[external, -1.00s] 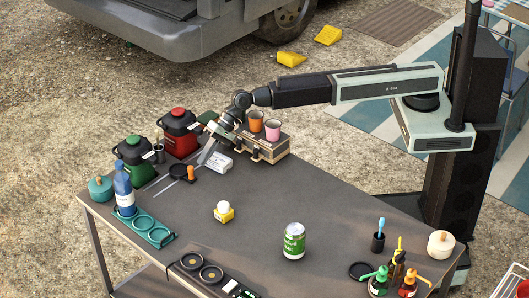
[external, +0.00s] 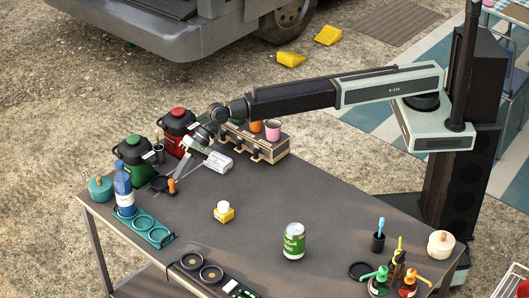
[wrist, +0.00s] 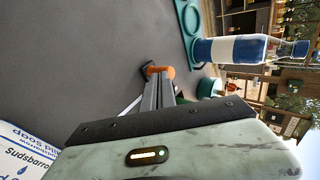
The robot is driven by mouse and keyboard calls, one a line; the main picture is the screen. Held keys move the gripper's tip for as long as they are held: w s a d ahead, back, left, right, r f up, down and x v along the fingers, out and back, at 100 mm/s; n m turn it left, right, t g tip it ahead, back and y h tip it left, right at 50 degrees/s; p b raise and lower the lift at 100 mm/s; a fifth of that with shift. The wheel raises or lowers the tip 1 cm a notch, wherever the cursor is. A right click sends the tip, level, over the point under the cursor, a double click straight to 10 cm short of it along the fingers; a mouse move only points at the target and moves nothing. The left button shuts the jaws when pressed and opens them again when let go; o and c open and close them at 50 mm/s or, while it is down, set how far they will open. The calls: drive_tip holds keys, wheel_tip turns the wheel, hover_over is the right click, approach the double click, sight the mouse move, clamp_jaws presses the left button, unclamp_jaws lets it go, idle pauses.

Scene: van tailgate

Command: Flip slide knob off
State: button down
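The orange knob (external: 171,186) stands at a dark base (external: 160,184) on the table's left side, in front of the green pot. In the wrist view the orange knob (wrist: 158,71) lies right at the fingertips, with its dark base behind it. My gripper (external: 178,177) reaches down and left from above to the knob. In the wrist view my gripper (wrist: 160,82) has its two grey fingers close together, with the tips against or just in front of the knob. The exact contact is partly hidden by the fingers.
A blue bottle (external: 124,190) and teal ring tray (external: 148,228) stand left of the knob. Green (external: 134,165) and red (external: 178,124) pots are behind. A white soap packet (external: 218,161) and cup rack (external: 262,148) lie to the right. The middle table is mostly clear.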

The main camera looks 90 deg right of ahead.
drive_tip(key=shift+w+a, duration=0.65)
drive_tip(key=shift+w, duration=0.05)
drive_tip(key=shift+r, duration=0.1)
drive_tip(key=shift+s, duration=0.1)
drive_tip(key=shift+s+d, duration=0.2)
drive_tip(key=shift+s, duration=0.1)
drive_tip(key=s+d, duration=0.2)
drive_tip(key=s, duration=0.1)
drive_tip(key=shift+d+r, duration=0.1)
drive_tip(key=shift+r, duration=0.05)
drive_tip(key=p+v, duration=0.7)
drive_tip(key=v, duration=0.2)
drive_tip(key=shift+r, duration=0.3)
